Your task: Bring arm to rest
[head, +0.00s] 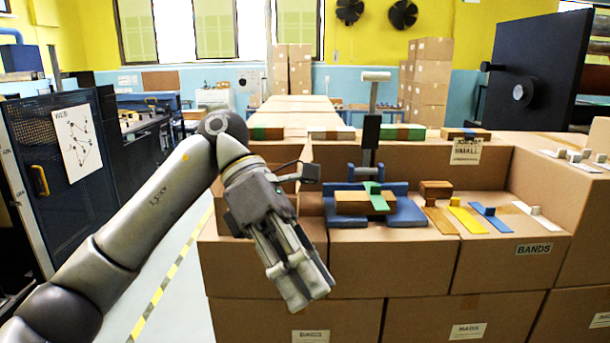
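My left arm (137,222) reaches in from the left. Its gripper (308,292) hangs in front of the stacked cardboard boxes, with its fingers pointing down and to the right. The fingers look close together, but I cannot tell whether they are fully shut. Nothing shows between them. My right gripper is out of the picture. To the right of the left gripper, a kraft-coloured block (352,203) with a green band (376,197) around it lies on a blue holder (404,212).
Cardboard boxes (400,265) form the work surface. Yellow (467,220), blue (490,216) and white (540,215) bands lie right of the holder beside a brown block (436,189). A grey post (371,130) stands behind the holder. A dark cabinet (65,165) stands left; the floor between is clear.

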